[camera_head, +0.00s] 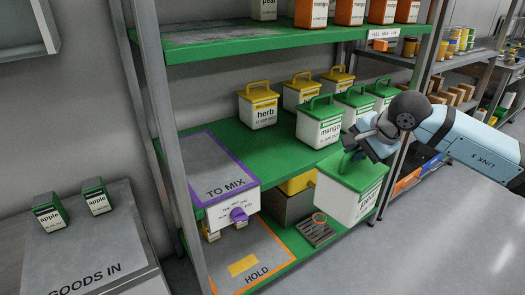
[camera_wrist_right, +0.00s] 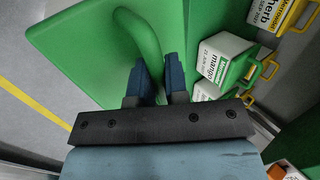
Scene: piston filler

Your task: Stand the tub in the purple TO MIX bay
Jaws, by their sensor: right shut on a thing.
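My right gripper (camera_head: 362,150) is shut on the green handle of a white tub (camera_head: 340,203) with a green lid. In the right wrist view the gripper's blue fingers (camera_wrist_right: 158,82) close on the handle above the green lid (camera_wrist_right: 75,40). The TO MIX bay (camera_head: 205,160) is a grey mat with a purple border at the left of the green middle shelf. It is empty. My left gripper is out of view.
Tubs labelled herb (camera_head: 258,112) and mango (camera_head: 320,130), with several others, stand behind and right of the bay. A shelf post (camera_head: 165,110) rises at its left. The HOLD bay (camera_head: 225,255) lies underneath.

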